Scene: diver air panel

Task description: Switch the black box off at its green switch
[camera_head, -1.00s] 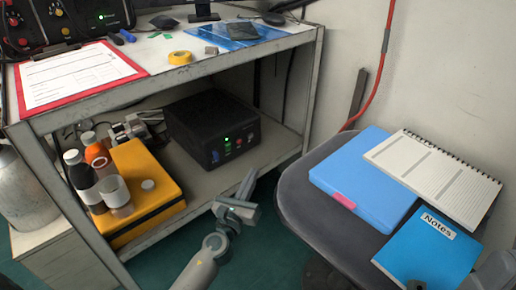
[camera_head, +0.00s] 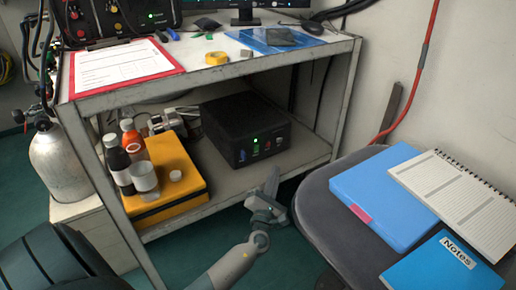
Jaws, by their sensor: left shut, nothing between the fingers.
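The black box (camera_head: 243,128) sits on the lower shelf of the metal bench. My right gripper is not in view.
On the same shelf (camera_head: 225,180), left of the box, is a yellow case (camera_head: 185,190) bearing several bottles. A grey chair (camera_head: 335,225) with a blue folder (camera_head: 375,188) and notebooks stands close on the right. A gas cylinder (camera_head: 58,165) stands at left.

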